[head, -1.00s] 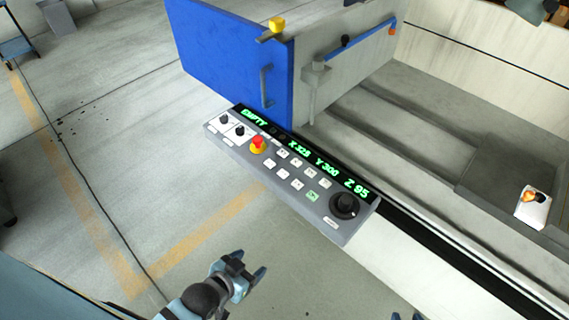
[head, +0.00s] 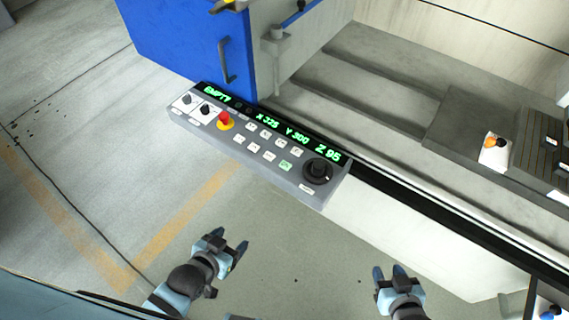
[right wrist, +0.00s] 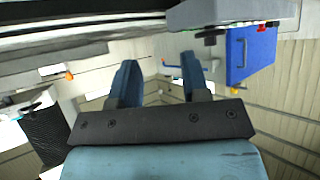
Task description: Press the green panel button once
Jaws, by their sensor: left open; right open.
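The control panel (head: 240,160) is a grey slanted box on the machine's front edge, with a display reading EMPTY, X 325, Y 300, Z 95. The green panel button (head: 285,166) sits in its lower row, left of a large black dial (head: 317,171). My left gripper (head: 229,250) is open and empty, below the panel in the head view. My right gripper (head: 391,274) is open and empty, below and right of the panel. In the right wrist view its two fingers (right wrist: 158,82) stand apart, and the panel's edge (right wrist: 235,12) shows upper right, its buttons hidden.
A blue door (head: 185,40) stands behind the panel. The machine bed (head: 380,95) holds a white block with an orange top (head: 495,150). The floor left of the panel is clear.

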